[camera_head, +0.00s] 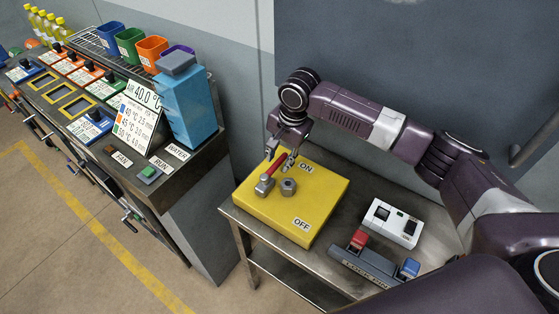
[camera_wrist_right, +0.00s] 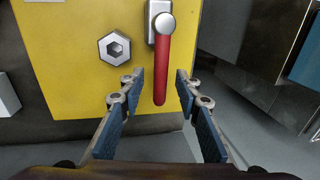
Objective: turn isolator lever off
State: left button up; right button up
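The yellow isolator box (camera_head: 310,208) lies on a metal table with ON and OFF labels on its top face. Its red lever (camera_head: 274,166) runs from a grey pivot (camera_head: 264,185) toward the ON end. A grey hex nut (camera_head: 288,187) sits beside the pivot. My right gripper (camera_head: 281,158) is over the lever's free end. In the right wrist view the red lever (camera_wrist_right: 161,72) passes between the open fingers (camera_wrist_right: 158,88), with visible gaps on both sides. The hex nut (camera_wrist_right: 115,48) shows left of it. My left gripper is not in view.
A white device (camera_head: 391,223) and a dark block with red and blue ends (camera_head: 368,262) lie on the metal table (camera_head: 238,216), right of the box. A workbench with several switches, coloured bins and a blue container (camera_head: 188,108) stands at the left. A wall is behind.

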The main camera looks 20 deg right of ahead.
jog(key=shift+c, duration=0.4)
grip_shut()
